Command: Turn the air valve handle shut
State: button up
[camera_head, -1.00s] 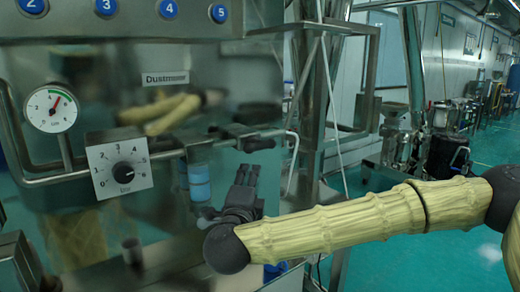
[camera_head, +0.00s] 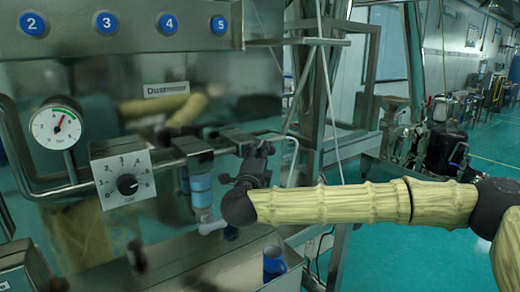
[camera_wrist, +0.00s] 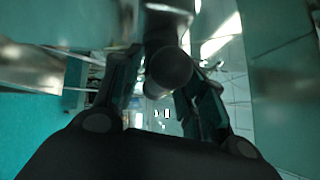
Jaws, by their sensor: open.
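The air valve handle is a dark lever (camera_head: 236,136) on the horizontal steel pipe below the "Dust" label. Its rounded black end is mostly hidden behind my gripper (camera_head: 257,163) in the head view. In the wrist view a dark round-ended bar (camera_wrist: 168,72), apparently the handle, lies between the two spread fingers of my gripper (camera_wrist: 161,78). The gripper is open, with one finger on each side of the bar. I cannot tell whether either finger touches it.
A pressure gauge (camera_head: 55,128) and a dial box (camera_head: 123,180) are left of the valve. A blue filter cup (camera_head: 200,188) hangs under the pipe. A blue mug (camera_head: 274,262) stands below my arm. Steel frame posts (camera_head: 310,110) stand to the right.

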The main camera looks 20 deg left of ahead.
jog(key=shift+w, duration=0.35)
jog(key=shift+c, duration=0.4)
grip_shut()
